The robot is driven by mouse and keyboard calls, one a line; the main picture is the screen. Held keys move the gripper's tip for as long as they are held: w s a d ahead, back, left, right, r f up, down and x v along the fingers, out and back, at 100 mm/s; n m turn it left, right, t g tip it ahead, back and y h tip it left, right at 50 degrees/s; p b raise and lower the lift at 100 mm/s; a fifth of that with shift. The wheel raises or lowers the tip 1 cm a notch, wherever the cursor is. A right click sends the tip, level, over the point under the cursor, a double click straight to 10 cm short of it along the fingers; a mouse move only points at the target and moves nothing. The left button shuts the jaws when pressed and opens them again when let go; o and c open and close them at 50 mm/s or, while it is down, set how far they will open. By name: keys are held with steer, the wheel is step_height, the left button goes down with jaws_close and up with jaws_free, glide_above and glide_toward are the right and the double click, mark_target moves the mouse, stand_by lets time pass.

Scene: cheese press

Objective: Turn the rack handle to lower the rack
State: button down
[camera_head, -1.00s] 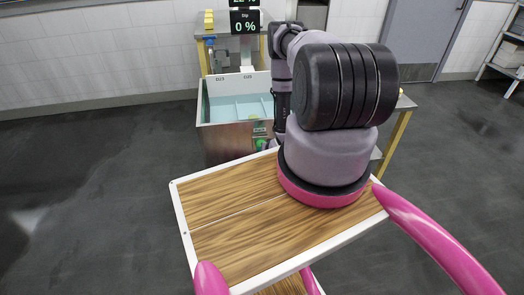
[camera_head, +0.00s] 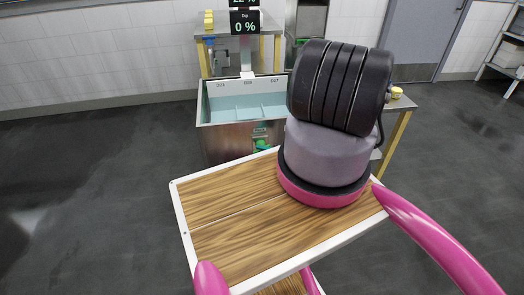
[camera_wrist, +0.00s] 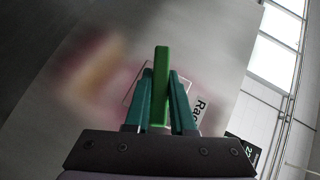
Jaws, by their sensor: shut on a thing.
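The rack handle (camera_wrist: 161,85) is a green bar in the wrist view. It stands upright in the picture between the two teal fingers of my gripper (camera_wrist: 160,90), which is shut on it. Beside it, on the metal panel, is a label (camera_wrist: 199,108) starting "Rac". In the head view a small green part (camera_head: 262,145) shows on the front of the steel vat (camera_head: 224,146); my gripper is not clearly seen there. The rack itself cannot be made out clearly.
A display (camera_head: 244,22) above the vat reads "Dip 0 %". A metal table (camera_head: 401,104) with yellow legs stands behind my arm at right. My wood-topped base fills the foreground. Dark floor is open at left and right.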

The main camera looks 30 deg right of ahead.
steer(key=shift+m+y, duration=0.3)
stand_by(0.4)
steer(key=c, duration=0.8)
jaws_free()
steer(key=shift+o, duration=0.2)
steer(key=v, duration=1)
steer(key=shift+s+d, duration=0.2)
steer(key=shift+s, duration=0.15)
